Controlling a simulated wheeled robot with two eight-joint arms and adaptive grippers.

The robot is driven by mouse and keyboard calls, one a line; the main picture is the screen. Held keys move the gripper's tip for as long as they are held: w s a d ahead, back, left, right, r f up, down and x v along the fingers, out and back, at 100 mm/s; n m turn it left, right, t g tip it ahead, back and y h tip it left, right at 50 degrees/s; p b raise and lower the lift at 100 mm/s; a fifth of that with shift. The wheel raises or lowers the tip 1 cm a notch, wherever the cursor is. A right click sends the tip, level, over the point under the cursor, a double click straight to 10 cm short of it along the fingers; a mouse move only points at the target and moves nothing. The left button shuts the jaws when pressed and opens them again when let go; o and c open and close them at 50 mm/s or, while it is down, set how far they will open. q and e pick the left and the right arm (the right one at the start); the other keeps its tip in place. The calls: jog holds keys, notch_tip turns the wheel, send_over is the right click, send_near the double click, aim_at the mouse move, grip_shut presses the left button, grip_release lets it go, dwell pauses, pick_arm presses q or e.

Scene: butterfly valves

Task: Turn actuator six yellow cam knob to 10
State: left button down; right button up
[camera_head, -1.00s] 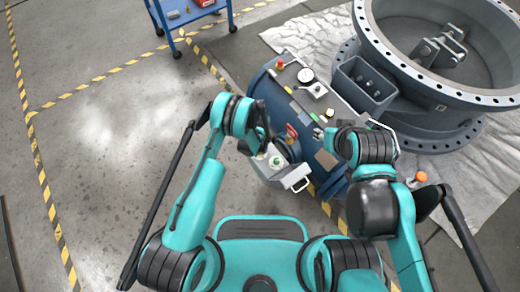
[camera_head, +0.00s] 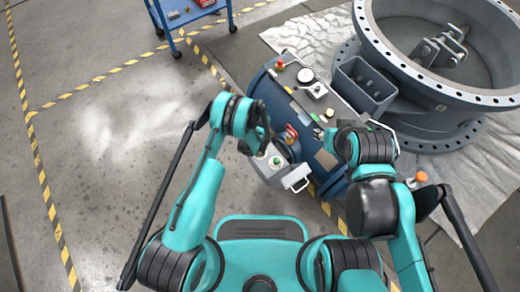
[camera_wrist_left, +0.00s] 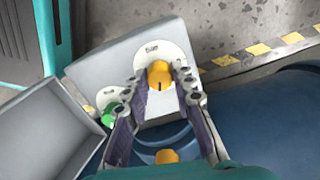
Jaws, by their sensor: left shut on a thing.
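A yellow cam knob (camera_wrist_left: 160,74) with a dark pointer mark sits on a white round dial on a grey actuator box (camera_wrist_left: 110,62), in the left wrist view. The dial's figures are too small to read. My left gripper (camera_wrist_left: 161,82) is shut on this knob, one finger on each side. In the head view the same box (camera_head: 268,172) stands at the near end of the blue cylinder, and my left gripper (camera_head: 262,148) is over it, mostly hidden by its wrist.
A green knob (camera_wrist_left: 108,115) is beside the left finger, and a second yellow part (camera_wrist_left: 167,156) shows lower down. The blue cylinder (camera_head: 329,160) carries a gauge (camera_head: 306,75) and several knobs. A large grey valve ring (camera_head: 440,95) stands at right. Floor at left is clear.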

pick_arm(q)
jog(key=shift+m, duration=0.6)
jog(key=c, duration=1.3)
grip_release()
jog(key=shift+o, duration=0.2)
notch_tip(320, 180, up, 12)
jog(key=shift+r, duration=0.1)
